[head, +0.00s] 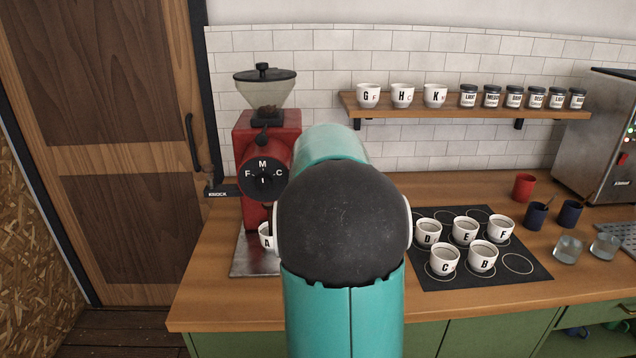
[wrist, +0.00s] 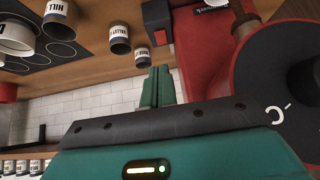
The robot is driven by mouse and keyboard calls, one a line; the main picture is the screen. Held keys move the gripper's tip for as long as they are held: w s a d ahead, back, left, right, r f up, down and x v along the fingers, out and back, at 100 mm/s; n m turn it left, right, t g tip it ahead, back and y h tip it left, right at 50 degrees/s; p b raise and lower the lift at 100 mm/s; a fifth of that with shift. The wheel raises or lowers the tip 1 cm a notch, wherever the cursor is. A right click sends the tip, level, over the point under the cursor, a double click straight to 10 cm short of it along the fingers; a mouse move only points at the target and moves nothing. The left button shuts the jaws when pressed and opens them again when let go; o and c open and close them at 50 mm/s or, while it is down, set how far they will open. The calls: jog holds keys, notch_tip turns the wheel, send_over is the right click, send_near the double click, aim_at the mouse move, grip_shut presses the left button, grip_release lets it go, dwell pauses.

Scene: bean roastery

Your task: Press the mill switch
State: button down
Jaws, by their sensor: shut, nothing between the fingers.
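The red mill (head: 255,135) stands on the counter at the left in the head view, with a clear bean hopper on top and a black dial marked F, M and C (head: 263,180) on its front. In the wrist view, the mill's red body (wrist: 195,50) is at upper right. A black block with a red face (wrist: 157,22), which looks like the mill switch, sits against the body's side. My gripper (wrist: 158,72) is shut and empty, its fingertips apart from and just below that block in the picture. My arm hides the gripper and the switch in the head view.
Cup A (head: 266,236) stands below the dial on the mill's tray (head: 252,262). Several lettered cups stand on a dark mat (head: 425,278) right of my arm. A wall shelf (head: 455,108) holds cups and jars. The counter's front edge (head: 230,322) is clear.

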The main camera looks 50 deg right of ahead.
jog(key=s+a+r, duration=0.3)
jog(key=a+r, duration=0.1)
jog(key=shift+s+r, duration=0.2)
jog(key=shift+s, duration=0.15)
jog(key=shift+a, duration=0.15)
jog(key=a+n+t+y, duration=0.1)
jog(key=a+n+y, duration=0.3)
jog(key=a, duration=2.1)
jog(key=s+a+f+n, duration=0.2)
jog(key=s+a, duration=0.3)
jog(key=a, duration=0.4)
jog(key=s+a+f+n+y, duration=0.1)
jog(key=s+a+f+n, duration=0.2)
jog(key=s+a, duration=0.3)
jog(key=a, duration=0.3)
jog(key=shift+s+f+n+y, duration=0.3)
jog(key=shift+f, duration=0.05)
